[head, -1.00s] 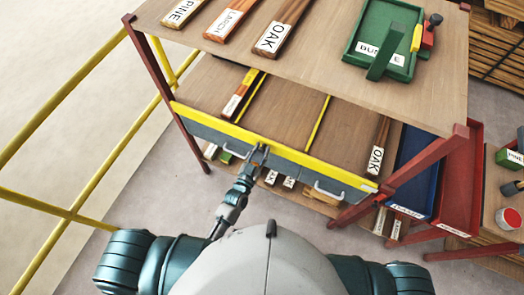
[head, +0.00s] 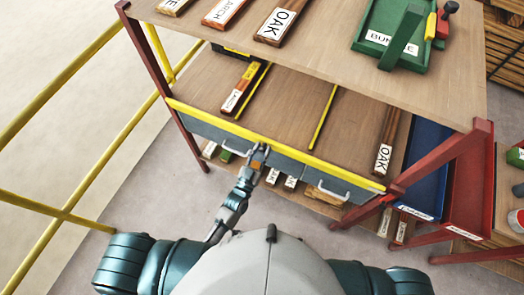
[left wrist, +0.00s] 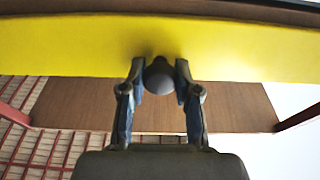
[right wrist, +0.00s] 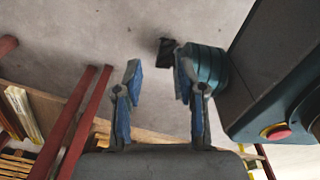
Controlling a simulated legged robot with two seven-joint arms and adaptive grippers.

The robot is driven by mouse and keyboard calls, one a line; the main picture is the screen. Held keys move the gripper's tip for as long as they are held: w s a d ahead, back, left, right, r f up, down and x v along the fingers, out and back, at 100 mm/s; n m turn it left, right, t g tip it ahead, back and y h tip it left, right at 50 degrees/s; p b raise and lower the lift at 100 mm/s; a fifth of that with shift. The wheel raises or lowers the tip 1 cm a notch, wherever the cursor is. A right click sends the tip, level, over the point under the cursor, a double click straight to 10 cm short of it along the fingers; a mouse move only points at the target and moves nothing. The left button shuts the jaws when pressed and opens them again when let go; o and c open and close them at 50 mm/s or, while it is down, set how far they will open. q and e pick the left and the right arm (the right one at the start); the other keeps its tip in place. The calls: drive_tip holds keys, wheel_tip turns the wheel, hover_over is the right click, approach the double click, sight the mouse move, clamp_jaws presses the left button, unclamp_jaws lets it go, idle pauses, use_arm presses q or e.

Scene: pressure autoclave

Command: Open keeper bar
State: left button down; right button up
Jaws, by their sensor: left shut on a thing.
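The keeper bar (head: 330,166) is a long yellow bar along the front edge of the middle shelf. In the left wrist view, the yellow bar (left wrist: 70,45) runs across the top of the picture. A dark round knob (left wrist: 159,79) sits at its lower edge. My left gripper (head: 258,152) is at the bar, left of its middle. In the left wrist view its fingers (left wrist: 160,72) are shut around the knob, one on each side. My right gripper (right wrist: 158,75) is open and empty over the floor; it does not show in the head view.
The upper shelf (head: 330,70) overhangs the bar and carries labelled wood pieces and a green tray (head: 398,25). Grey drawer fronts with a handle (head: 324,191) lie below the bar. A red post (head: 440,158) stands at right, a yellow railing (head: 60,80) at left.

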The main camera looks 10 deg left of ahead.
drive_tip(key=w+a+r+t+b, duration=0.1)
drive_tip(key=w+r+b, duration=0.2)
drive_tip(key=w, duration=0.3)
drive_tip(key=w+a+r+b, duration=0.2)
drive_tip(key=w, duration=0.5)
use_arm(q)
drive_tip(key=shift+s+a+f+t+h+b, duration=0.15)
drive_tip(key=shift+f+t+h+b, duration=0.15)
drive_tip(key=shift+t+b, duration=0.4)
drive_tip(key=shift+s+f+t+h+b, duration=0.2)
drive_tip(key=shift+f+t+b, duration=0.25)
drive_tip(key=shift+t+b, duration=0.3)
drive_tip(key=shift+s+a+f+t+h+b, duration=0.1)
drive_tip(key=shift+s+f+t+h+b, duration=0.2)
drive_tip(key=shift+t+b, duration=0.4)
use_arm(e)
drive_tip(key=w+r, duration=0.4)
drive_tip(key=r, duration=0.9)
drive_tip(key=shift+w, duration=0.2)
use_arm(q)
drive_tip(key=shift+w, duration=0.15)
use_arm(e)
drive_tip(key=shift+a, duration=0.1)
